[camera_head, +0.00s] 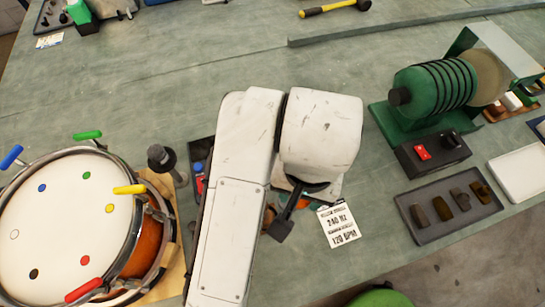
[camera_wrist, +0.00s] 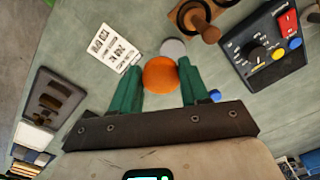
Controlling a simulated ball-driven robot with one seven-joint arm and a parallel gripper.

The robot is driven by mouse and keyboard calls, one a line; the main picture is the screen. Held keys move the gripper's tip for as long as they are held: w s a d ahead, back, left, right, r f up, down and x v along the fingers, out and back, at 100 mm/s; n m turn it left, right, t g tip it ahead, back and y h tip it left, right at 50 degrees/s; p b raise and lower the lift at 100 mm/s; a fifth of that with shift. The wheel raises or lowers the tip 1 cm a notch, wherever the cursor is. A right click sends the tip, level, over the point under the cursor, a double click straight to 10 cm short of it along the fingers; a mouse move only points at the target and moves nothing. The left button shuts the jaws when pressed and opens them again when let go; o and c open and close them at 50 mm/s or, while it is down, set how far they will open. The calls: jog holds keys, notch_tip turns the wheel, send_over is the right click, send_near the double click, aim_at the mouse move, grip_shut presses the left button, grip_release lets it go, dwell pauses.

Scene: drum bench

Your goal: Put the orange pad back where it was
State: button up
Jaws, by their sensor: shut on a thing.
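The orange pad (camera_wrist: 160,76), a round disc, sits between the two green fingers of my gripper (camera_wrist: 159,67) in the wrist view. The fingers are closed against its sides. A grey disc (camera_wrist: 173,48) lies just beyond the pad, seeming to touch or overlap it; I cannot tell which. I cannot tell whether the pad is clear of the bench. In the head view my arm hides most of the gripper, and only a small orange patch (camera_head: 303,202) shows under it, which may be the pad.
A printed card (camera_head: 338,224) lies right of my wrist. A drum (camera_head: 70,228) with coloured lugs stands left. A dark tray (camera_head: 425,236) holds several dark blocks, with a green machine (camera_head: 437,90) behind. A control box (camera_wrist: 266,48) and wooden peg stand (camera_wrist: 201,24) are near. The back bench is mostly clear.

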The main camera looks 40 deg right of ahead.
jog(key=w+d+f, duration=0.1)
jog(key=w+f, duration=0.1)
jog(key=w, duration=0.1)
jog(key=w+d+f, duration=0.1)
jog(key=w+f, duration=0.2)
jog(key=w+d+f+p, duration=0.1)
jog(key=w+f, duration=0.1)
jog(key=w, duration=0.2)
jog(key=shift+w+f, duration=0.1)
jog(key=shift+f, duration=0.15)
jog(key=shift+w+d+f, duration=0.2)
jog(key=shift+w+f, duration=0.2)
jog(key=shift+f, duration=0.1)
jog(key=shift+w+f+p, duration=0.2)
jog(key=shift+f+p, duration=0.3)
jog(key=shift+f, duration=1.3)
jog(key=shift+f, duration=0.1)
jog(key=o, duration=1.1)
notch_tip(320, 180, up, 12)
jog(key=shift+r, duration=0.15)
